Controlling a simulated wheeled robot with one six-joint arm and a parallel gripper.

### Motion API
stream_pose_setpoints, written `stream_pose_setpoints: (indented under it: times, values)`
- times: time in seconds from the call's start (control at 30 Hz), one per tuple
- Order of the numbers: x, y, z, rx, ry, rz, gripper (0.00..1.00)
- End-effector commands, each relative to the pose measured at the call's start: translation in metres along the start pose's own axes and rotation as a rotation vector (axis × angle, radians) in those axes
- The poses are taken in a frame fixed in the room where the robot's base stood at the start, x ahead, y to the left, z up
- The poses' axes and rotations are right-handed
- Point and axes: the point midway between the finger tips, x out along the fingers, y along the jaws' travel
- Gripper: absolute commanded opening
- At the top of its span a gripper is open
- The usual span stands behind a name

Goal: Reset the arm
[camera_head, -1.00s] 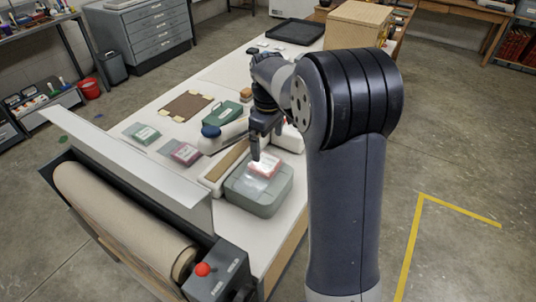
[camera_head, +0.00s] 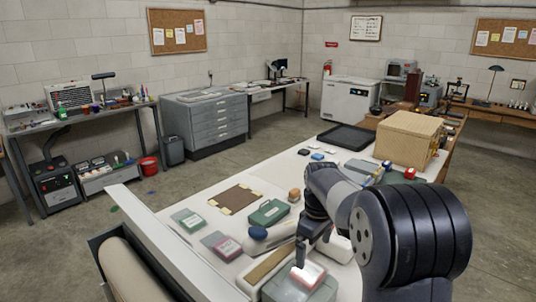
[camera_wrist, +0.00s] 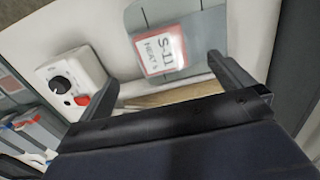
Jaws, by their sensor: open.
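My arm reaches over the white worktable (camera_head: 228,208) in the head view. My gripper (camera_head: 301,258) hangs just above a grey box (camera_head: 288,290) with a red-and-white label, at the table's near end. In the wrist view the two fingers of my gripper (camera_wrist: 165,80) stand wide apart with nothing held between them. Beyond them lies the grey surface (camera_wrist: 200,22) bearing the red-edged label (camera_wrist: 162,52). The lower part of the box is cut off in the head view.
A green case (camera_head: 267,214), a brown mat (camera_head: 234,200) and two flat labelled packs lie left of the arm. A wicker box (camera_head: 405,140) and a black tray (camera_head: 346,137) stand at the far end. A paper roll (camera_head: 135,272) is at near left.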

Motion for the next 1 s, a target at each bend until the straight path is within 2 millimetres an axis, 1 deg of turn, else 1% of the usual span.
stream_pose_setpoints:
  times: [0.03, 0.1, 0.43, 0.47, 0.5, 0.6, 0.7, 0.83, 1.0]
  values:
    - [0.01, -0.001, 0.001, 0.0, -0.004, -0.004, 1.0]
    - [0.025, -0.001, 0.001, 0.0, -0.004, -0.004, 1.0]
    - [0.089, -0.001, 0.001, 0.0, -0.003, -0.003, 1.0]
    - [0.088, 0.0, 0.0, 0.0, 0.0, 0.0, 1.0]
    - [0.079, 0.001, -0.001, 0.0, 0.004, 0.004, 1.0]
    - [0.067, 0.0, 0.0, 0.0, 0.003, 0.003, 1.0]
    - [0.059, 0.0, 0.0, 0.0, 0.002, 0.002, 1.0]
    - [0.054, 0.0, 0.0, 0.0, 0.001, 0.001, 1.0]
    - [0.053, 0.0, 0.0, 0.0, 0.0, 0.0, 1.0]
